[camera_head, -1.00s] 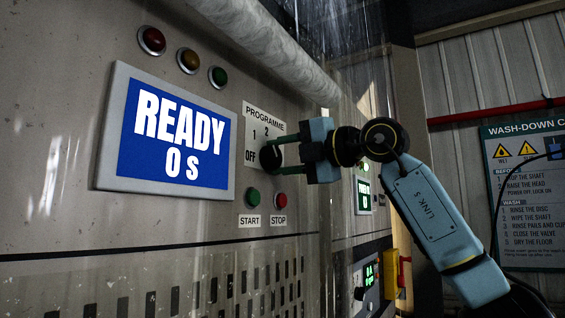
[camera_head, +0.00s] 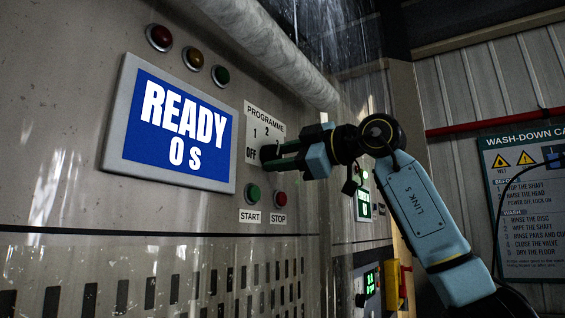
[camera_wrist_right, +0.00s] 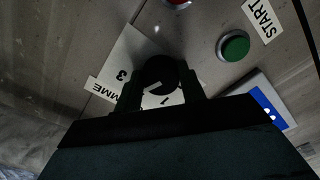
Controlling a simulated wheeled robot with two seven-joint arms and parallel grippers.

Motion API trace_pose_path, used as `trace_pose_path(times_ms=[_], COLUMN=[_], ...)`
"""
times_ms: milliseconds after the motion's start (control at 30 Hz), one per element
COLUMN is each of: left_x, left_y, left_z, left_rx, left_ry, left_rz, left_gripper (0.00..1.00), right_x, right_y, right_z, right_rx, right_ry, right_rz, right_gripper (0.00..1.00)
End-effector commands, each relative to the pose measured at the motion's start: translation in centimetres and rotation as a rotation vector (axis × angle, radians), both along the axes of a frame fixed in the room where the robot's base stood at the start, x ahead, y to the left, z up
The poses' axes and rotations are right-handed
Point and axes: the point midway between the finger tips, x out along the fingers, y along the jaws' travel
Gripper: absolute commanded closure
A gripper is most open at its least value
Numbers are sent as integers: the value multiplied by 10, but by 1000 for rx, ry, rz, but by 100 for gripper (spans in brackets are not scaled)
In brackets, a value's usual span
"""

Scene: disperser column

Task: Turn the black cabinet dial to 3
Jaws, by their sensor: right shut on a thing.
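The black dial (camera_wrist_right: 160,72) sits on a white PROGRAMME plate (camera_head: 262,115) on the cabinet front. My right gripper (camera_head: 280,155) is shut on the dial, with one finger on each side of it in the right wrist view (camera_wrist_right: 163,92). In the head view the fingers hide most of the dial. The plate shows 1, 2 and OFF in the head view, and 3 and 1 in the wrist view. A short pale mark shows at the dial's near edge; I cannot tell which number the dial points to. My left gripper is not in view.
The blue screen (camera_head: 178,128) reads READY, 0 s. The green START button (camera_head: 253,193) and red STOP button (camera_head: 280,199) are just below the dial. Three coloured lamps (camera_head: 193,60) and a thick pale pipe (camera_head: 265,45) are above.

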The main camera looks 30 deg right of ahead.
Motion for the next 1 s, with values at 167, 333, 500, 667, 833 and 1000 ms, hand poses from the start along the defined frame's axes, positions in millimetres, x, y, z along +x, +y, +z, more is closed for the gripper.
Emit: trace_pose_path(times_ms=[167,333,500,667,833,1000], left_x=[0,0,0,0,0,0], left_y=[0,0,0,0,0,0], left_z=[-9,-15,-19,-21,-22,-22], left_rx=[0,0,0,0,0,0], left_ry=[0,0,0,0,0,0], left_rz=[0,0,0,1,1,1], left_gripper=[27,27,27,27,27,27], right_x=[0,-1,-1,-1,-1,-1], right_y=[1,1,2,2,2,2], right_z=[-3,-2,-3,-3,-2,-2], right_rx=[131,237,313,357,379,385], right_ry=[78,140,186,213,225,230], right_rz=[1,1,1,1,1,0], right_gripper=[83,83,83,83,83,83])
